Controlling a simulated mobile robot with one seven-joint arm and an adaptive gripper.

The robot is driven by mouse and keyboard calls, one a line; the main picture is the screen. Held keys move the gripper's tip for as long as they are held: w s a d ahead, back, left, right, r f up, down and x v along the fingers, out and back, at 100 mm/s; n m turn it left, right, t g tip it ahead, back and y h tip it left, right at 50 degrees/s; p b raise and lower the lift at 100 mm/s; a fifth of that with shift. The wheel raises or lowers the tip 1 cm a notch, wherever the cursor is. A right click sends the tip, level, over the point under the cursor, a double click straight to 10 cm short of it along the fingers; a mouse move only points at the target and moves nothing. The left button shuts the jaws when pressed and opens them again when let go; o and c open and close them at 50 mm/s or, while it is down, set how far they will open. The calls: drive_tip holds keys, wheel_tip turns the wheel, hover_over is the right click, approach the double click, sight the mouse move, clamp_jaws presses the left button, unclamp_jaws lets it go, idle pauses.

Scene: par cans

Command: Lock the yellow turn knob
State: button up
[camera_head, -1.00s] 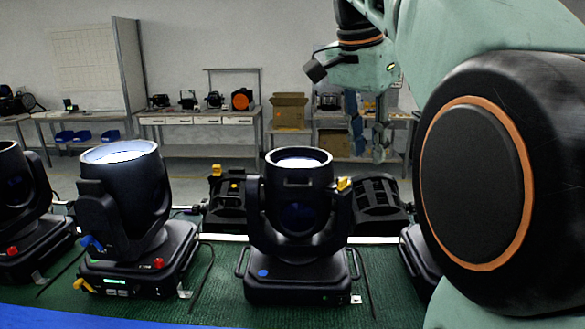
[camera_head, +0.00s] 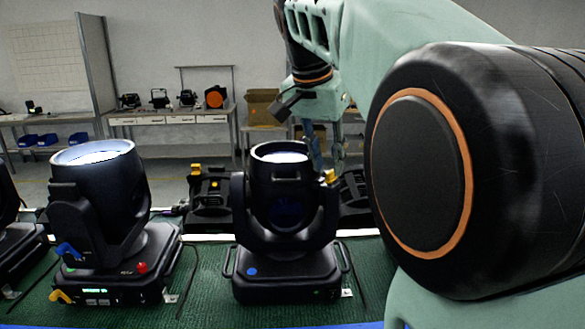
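A yellow knob (camera_head: 331,176) shows at the upper right side of the middle black moving-head light (camera_head: 284,272). Another yellow knob or lever (camera_head: 61,296) sticks out at the front left of the base of the left light (camera_head: 118,280). A third yellow piece (camera_head: 196,168) shows on a black unit behind. I cannot tell which one the task means. My gripper (camera_head: 325,150) hangs fingers down above and behind the middle light, near its yellow knob in the picture. Its two fingers look apart and empty. I see no contact with any knob.
The lights stand in a row on a green mat (camera_head: 200,280). The left light has a blue lever (camera_head: 68,250) and a red knob (camera_head: 141,267); the middle one has a blue knob (camera_head: 251,272). My arm covers the right side. Workbenches (camera_head: 170,120) stand behind.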

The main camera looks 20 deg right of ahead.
drive_tip(key=shift+x, duration=0.9)
drive_tip(key=shift+c, duration=0.3)
clamp_jaws()
